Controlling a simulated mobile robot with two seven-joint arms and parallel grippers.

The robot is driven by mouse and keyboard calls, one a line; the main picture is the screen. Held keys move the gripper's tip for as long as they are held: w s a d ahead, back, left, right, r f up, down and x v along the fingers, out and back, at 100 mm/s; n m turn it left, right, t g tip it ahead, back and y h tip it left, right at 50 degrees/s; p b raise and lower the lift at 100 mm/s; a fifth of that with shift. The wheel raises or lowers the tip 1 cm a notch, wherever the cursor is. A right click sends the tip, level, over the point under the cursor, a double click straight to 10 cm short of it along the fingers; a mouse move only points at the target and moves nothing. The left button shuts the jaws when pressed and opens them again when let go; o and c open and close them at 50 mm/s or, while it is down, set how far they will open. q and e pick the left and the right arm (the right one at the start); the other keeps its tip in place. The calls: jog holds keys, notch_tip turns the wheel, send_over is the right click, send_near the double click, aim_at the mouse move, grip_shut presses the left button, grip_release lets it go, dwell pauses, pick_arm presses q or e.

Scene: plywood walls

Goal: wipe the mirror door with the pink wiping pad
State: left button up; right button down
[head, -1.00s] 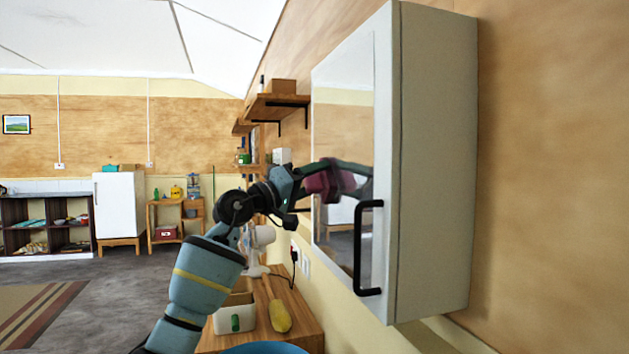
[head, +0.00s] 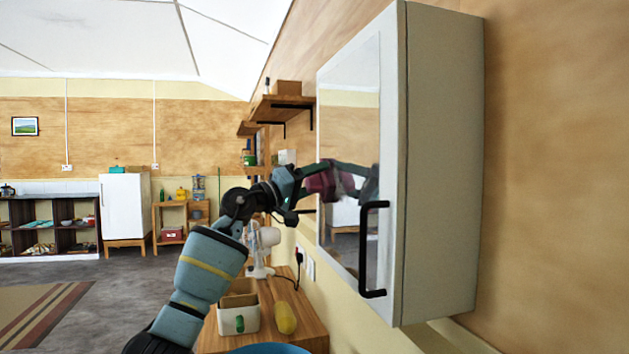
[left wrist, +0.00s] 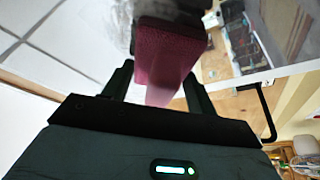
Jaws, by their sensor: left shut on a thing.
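The mirror door (head: 349,115) is the reflective front of a white wall cabinet, with a black bar handle (head: 373,250) near its lower right. My left gripper (head: 308,184) is at the mirror's left part, left of and above the handle. It is shut on the pink wiping pad (head: 321,184), which is at the mirror face; firm contact cannot be told. In the left wrist view the pad (left wrist: 163,55) sits between the fingers, in front of the mirror (left wrist: 85,35), which reflects the room and shows a pale cloudy patch. My right gripper is not in view.
The cabinet's white side (head: 440,160) faces me. Wooden shelves (head: 283,104) hang on the wall beyond it. Below is a wooden counter (head: 310,325) with a white fan (head: 260,245), a box (head: 238,315) and a yellow item (head: 285,318). Open floor lies to the left.

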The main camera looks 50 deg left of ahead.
aim_at(325, 178)
pick_arm(q)
jog(key=shift+s+d, duration=0.3)
jog(key=shift+d, duration=0.25)
jog(key=shift+s+d, duration=0.25)
jog(key=shift+d, duration=0.25)
jog(key=shift+s+d, duration=0.35)
jog(key=shift+d, duration=0.3)
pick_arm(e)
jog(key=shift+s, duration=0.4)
